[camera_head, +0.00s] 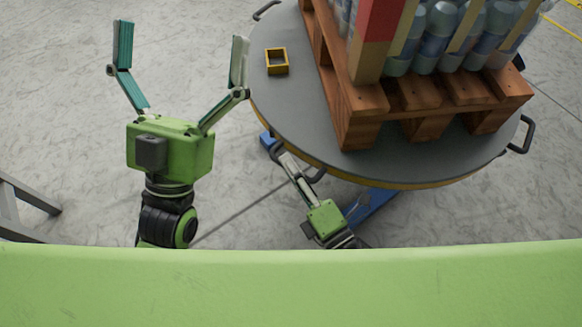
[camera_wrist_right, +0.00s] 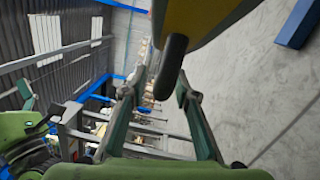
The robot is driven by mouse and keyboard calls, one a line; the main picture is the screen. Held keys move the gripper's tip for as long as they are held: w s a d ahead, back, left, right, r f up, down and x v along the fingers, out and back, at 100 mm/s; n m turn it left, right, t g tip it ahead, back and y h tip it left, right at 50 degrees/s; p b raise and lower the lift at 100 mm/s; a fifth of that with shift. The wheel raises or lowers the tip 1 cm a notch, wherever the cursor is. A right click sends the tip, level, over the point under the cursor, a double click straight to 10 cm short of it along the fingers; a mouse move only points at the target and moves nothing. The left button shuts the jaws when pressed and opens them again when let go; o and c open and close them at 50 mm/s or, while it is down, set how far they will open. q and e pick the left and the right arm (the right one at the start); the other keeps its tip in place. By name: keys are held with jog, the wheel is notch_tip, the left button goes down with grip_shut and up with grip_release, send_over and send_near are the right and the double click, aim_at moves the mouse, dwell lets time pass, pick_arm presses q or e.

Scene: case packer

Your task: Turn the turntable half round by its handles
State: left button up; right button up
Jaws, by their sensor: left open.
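The round grey turntable (camera_head: 290,95) has a yellow rim and dark handles on its edge. One handle (camera_head: 525,135) is at the right, another (camera_head: 265,9) at the upper left, and a near one (camera_head: 314,177) at the lower left. My left gripper (camera_head: 181,32) is wide open and empty, left of the turntable and apart from it. My right gripper (camera_head: 290,166) is at the near handle, which partly hides behind its fingers. In the right wrist view the fingers (camera_wrist_right: 162,88) stand apart, with the dark handle (camera_wrist_right: 173,66) between their tips and a gap on the left.
A wooden pallet (camera_head: 420,95) loaded with bottles (camera_head: 437,35) and a red and tan post stands on the turntable. A small yellow square frame (camera_head: 277,61) lies on its left part. A blue base part (camera_head: 372,207) shows below. Grey metal legs (camera_head: 25,200) stand at far left.

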grip_shut()
